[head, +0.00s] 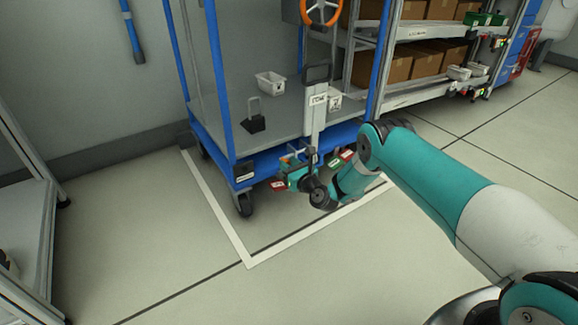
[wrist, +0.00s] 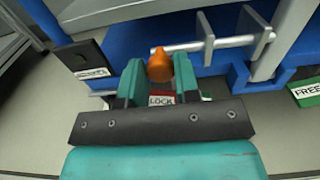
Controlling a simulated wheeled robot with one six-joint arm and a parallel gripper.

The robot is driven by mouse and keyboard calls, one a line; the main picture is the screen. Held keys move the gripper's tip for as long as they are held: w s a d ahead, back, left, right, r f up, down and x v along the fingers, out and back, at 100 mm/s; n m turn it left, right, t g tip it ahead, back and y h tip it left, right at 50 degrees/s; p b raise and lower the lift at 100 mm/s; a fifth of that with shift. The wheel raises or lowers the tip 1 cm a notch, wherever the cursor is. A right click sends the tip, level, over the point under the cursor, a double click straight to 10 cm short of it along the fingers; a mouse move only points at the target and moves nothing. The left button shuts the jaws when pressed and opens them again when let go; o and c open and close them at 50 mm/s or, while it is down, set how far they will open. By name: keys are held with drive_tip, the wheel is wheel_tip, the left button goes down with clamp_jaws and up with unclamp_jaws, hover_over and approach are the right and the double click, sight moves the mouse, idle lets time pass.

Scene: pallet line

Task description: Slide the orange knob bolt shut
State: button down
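The orange knob (wrist: 159,68) stands up from a metal bolt rod (wrist: 228,42) on the blue cart's lower edge in the wrist view. The rod runs right from the knob through metal brackets. My gripper (wrist: 158,76) has its two teal fingers on either side of the knob, with a narrow gap visible at the left finger. A red LOCK label (wrist: 161,99) shows just below the knob, partly hidden by my gripper. A green FREE label (wrist: 307,91) is at the far right. In the head view my gripper (head: 291,168) is at the cart's front lower edge and hides most of the bolt.
The blue-framed cart (head: 226,95) stands inside a white floor outline (head: 222,212). A white bin (head: 270,84) sits on its deck. A shelf with cardboard boxes (head: 412,63) stands behind to the right. The floor in front of the cart is clear.

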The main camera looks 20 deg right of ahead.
sight(296, 153)
drive_tip(key=d, duration=0.1)
drive_tip(key=w+d+b, duration=0.1)
drive_tip(key=d, duration=0.1)
drive_tip(key=d+b, duration=0.1)
drive_tip(key=shift+w+d+f, duration=0.15)
drive_tip(key=shift+w+d, duration=0.1)
drive_tip(key=shift+d, duration=0.1)
drive_tip(key=shift+w+d, duration=0.1)
drive_tip(key=shift+d, duration=0.2)
drive_tip(key=c, duration=0.9)
unclamp_jaws()
drive_tip(key=shift+d, duration=0.15)
drive_tip(key=shift+o, duration=0.2)
